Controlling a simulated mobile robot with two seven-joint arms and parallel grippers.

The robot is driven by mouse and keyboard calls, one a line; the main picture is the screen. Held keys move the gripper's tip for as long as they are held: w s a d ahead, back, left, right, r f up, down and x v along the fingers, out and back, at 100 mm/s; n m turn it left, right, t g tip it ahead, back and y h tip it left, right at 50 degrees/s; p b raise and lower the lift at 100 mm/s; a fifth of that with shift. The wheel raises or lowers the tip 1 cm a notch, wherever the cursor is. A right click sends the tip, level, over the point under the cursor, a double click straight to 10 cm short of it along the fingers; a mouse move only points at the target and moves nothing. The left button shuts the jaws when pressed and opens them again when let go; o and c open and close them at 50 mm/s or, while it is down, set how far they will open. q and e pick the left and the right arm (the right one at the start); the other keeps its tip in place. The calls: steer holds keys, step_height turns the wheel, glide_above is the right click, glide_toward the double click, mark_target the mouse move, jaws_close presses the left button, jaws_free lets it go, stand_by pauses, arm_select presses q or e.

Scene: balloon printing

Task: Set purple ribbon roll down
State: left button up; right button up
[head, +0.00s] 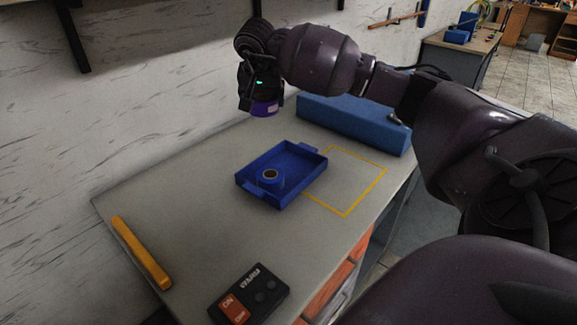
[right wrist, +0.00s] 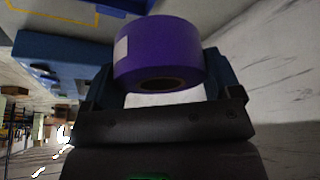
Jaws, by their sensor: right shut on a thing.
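The purple ribbon roll (head: 265,108) is held in my right gripper (head: 261,98) above the far end of the table, left of the long blue box. In the right wrist view the roll (right wrist: 160,52) sits between the two fingers of the gripper (right wrist: 160,80), with its brown core hole and a white label showing. The fingers are shut on the roll. In the head view a gap of table and wall shows around it, and I cannot tell its exact height. My left gripper is not in view.
A blue tray (head: 262,194) with a blue roll (head: 270,178) in it stands mid-table, overlapping a yellow outlined rectangle (head: 373,185). A long blue box (head: 355,122) lies at the back. A yellow bar (head: 141,252) and a black control box (head: 262,284) are nearer.

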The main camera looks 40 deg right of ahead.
steer(key=s+d+f+m+p, duration=0.1)
steer(key=s+d+m+p, duration=0.1)
steer(key=d, duration=0.6)
steer(key=g+b, duration=0.1)
steer(key=b, duration=0.1)
glide_above(295, 163)
steer(key=a, duration=0.1)
steer(key=shift+m, duration=0.3)
steer(key=f, duration=1.5)
steer(key=shift+s+a+f, duration=0.1)
steer(key=shift+s+f, duration=0.25)
steer(key=shift+f, duration=0.05)
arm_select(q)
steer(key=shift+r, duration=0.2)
arm_select(e)
steer(key=shift+h, duration=0.3)
steer(key=shift+f, duration=2.35)
steer(key=shift+f, duration=0.2)
steer(key=o, duration=0.8)
steer(key=shift+o, duration=0.2)
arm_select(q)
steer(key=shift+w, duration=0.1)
